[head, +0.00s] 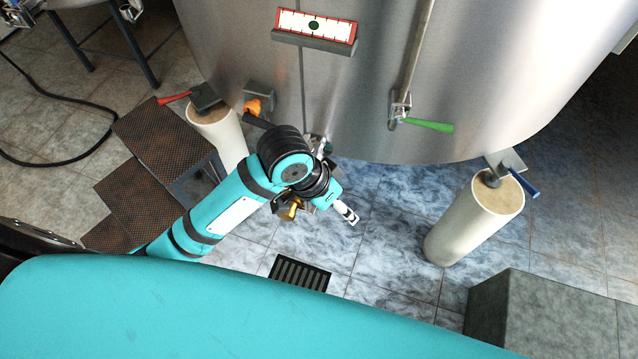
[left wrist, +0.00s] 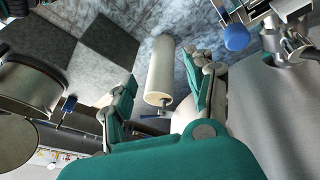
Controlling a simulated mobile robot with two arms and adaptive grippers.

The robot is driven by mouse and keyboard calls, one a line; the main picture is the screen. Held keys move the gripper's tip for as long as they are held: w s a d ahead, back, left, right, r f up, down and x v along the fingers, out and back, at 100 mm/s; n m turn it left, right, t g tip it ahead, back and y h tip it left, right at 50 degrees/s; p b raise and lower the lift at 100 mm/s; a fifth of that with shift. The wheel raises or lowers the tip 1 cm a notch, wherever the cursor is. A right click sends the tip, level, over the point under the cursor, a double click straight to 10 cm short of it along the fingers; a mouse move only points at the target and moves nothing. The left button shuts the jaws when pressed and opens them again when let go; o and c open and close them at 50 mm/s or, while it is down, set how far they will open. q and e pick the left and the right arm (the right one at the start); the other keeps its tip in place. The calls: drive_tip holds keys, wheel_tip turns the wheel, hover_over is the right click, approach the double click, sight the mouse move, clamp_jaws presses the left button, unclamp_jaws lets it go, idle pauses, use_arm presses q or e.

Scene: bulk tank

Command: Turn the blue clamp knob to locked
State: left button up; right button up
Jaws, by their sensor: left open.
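A rounded blue knob (left wrist: 237,37) on a metal clamp fitting shows at the upper right of the left wrist view, beside the metal tank wall. I cannot make it out in the head view, where my arm covers part of the area under the tank. My left gripper (head: 346,212) is below the tank's front edge in the head view. In the left wrist view my left gripper (left wrist: 165,72) has its fingers spread wide with nothing between them. The knob is outside the fingers, to the right and apart from them. My right gripper is not in view.
The steel tank (head: 360,85) stands on pale legs; the right one (head: 475,218) has a blue handle (head: 525,183). A green lever (head: 428,125) and orange knob (head: 253,106) are on the tank front. A grey block (head: 545,315) stands at the right. Brown steps (head: 150,195) are left.

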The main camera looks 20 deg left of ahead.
use_arm(q)
drive_tip(key=w+a+r+g+y, duration=0.3)
drive_tip(key=w+a+r+y, duration=0.1)
drive_tip(key=w+a+r, duration=0.4)
drive_tip(key=f, duration=0.5)
drive_tip(key=d+f, duration=0.1)
drive_tip(key=f, duration=1)
drive_tip(key=shift+d+b, duration=0.25)
drive_tip(key=shift+b, duration=0.05)
drive_tip(key=shift+f, duration=0.1)
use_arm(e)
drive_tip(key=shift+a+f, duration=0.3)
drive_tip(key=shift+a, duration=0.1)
use_arm(q)
drive_tip(key=shift+s, duration=0.1)
drive_tip(key=shift+c, duration=0.3)
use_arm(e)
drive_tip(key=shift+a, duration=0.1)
use_arm(q)
clamp_jaws()
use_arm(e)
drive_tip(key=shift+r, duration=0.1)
